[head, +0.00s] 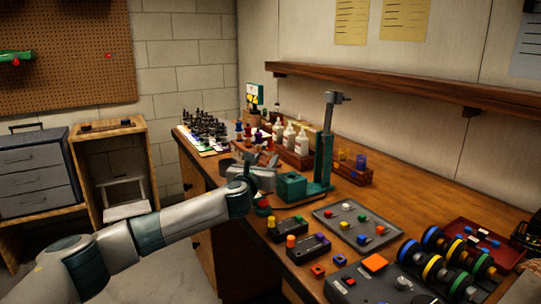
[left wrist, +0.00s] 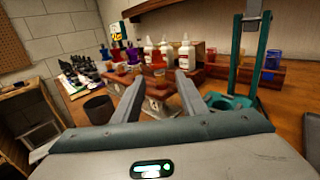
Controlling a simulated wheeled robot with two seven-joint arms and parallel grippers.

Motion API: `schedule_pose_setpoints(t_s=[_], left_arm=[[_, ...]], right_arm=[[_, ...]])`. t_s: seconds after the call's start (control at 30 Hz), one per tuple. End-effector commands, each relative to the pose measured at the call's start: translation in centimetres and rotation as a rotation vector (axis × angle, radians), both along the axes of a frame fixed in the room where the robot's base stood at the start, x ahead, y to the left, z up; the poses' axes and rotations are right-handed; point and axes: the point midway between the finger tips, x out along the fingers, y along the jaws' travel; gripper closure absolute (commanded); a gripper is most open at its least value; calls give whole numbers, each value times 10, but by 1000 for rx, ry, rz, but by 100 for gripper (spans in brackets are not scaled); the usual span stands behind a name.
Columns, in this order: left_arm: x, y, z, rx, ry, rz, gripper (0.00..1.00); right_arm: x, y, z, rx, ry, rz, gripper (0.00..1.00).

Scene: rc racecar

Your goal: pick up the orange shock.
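My left gripper (head: 264,161) reaches over the workbench from the left. Its two fingers stand apart and empty in the left wrist view (left wrist: 160,80). An orange-red upright piece, which looks like the orange shock (left wrist: 158,64), shows beyond and between the fingertips, apart from them. It stands on or behind a small wooden block. In the head view it appears as a small reddish piece (head: 257,138) just beyond the gripper; its lower part is hidden. Blue and purple shocks (left wrist: 116,56) stand to its left. My right gripper is not in view.
White bottles (left wrist: 187,55) stand behind the shocks. A green stand with a tall post (head: 324,150) rises right of my gripper. A dark round cup (left wrist: 98,108) is at the left. A grey parts tray (head: 335,214) and wheels lie nearer on the bench.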

Motion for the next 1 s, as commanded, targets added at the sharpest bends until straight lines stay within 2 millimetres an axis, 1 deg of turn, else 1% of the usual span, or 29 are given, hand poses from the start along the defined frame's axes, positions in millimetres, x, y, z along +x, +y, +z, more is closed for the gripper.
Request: schedule_pose_setpoints(t_s=[0.27, 0.43, 0.67, 0.8, 1.0], left_arm=[[0, 0, 0, 0, 0, 0, 62], [6, -1, -2, 0, 0, 2, 62], [25, -5, -7, 0, 1, 2, 62], [38, -8, -9, 0, 0, 2, 62], [49, -11, -9, 0, 1, 2, 62]], right_arm=[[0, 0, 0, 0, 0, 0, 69], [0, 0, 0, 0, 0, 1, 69], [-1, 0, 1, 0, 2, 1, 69], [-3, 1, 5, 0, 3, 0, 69], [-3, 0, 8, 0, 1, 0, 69]])
